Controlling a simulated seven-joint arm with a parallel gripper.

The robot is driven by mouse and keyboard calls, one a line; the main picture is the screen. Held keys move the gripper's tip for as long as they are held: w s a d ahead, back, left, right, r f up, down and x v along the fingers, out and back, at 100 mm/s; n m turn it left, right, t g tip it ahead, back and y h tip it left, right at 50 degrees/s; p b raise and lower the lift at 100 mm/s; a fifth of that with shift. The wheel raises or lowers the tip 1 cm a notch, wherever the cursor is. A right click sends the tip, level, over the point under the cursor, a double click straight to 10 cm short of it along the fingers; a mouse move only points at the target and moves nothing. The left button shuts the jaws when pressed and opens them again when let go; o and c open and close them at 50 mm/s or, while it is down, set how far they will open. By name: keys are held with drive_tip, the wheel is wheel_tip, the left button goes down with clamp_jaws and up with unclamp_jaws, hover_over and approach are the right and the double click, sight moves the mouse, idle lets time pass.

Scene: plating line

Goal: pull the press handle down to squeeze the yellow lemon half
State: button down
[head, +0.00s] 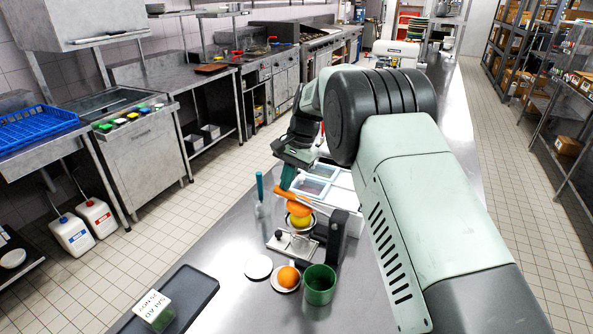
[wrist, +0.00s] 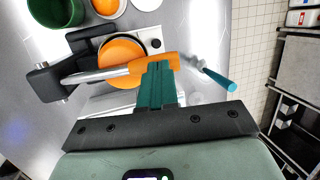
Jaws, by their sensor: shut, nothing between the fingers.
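The press stands on the steel counter with a silver base (head: 292,245) and a dark hinge post at its right. Its orange handle (head: 289,198) slopes up to the left above an orange pressing dome (head: 299,208). The yellow lemon half (head: 300,221) sits under the dome. In the wrist view the orange grip (wrist: 143,67) ends a silver lever (wrist: 95,75), and the round orange dome (wrist: 121,48) hides the lemon. My gripper (head: 287,184) is shut and empty. Its teal fingertips (wrist: 158,66) overlap the orange grip near its free end; contact cannot be told for sure.
A teal-handled utensil (head: 260,187) stands left of the press. In front are a white saucer (head: 258,267), an orange (head: 288,277) on a dish and a green cup (head: 319,285). White bins (head: 345,182) stand behind. A dark tray (head: 190,290) lies at the front left.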

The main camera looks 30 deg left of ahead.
drive_tip(key=shift+w+x, duration=0.2)
drive_tip(key=shift+x, duration=0.85)
drive_tip(key=shift+w+x, duration=0.2)
drive_tip(key=shift+x, duration=0.8)
drive_tip(key=shift+s+a+f, duration=0.15)
drive_tip(key=shift+s+a, duration=0.05)
drive_tip(key=shift+a, duration=0.1)
idle(0.7)
drive_tip(key=v, duration=1.2)
drive_tip(key=shift+w, duration=0.2)
drive_tip(key=shift+d, duration=0.1)
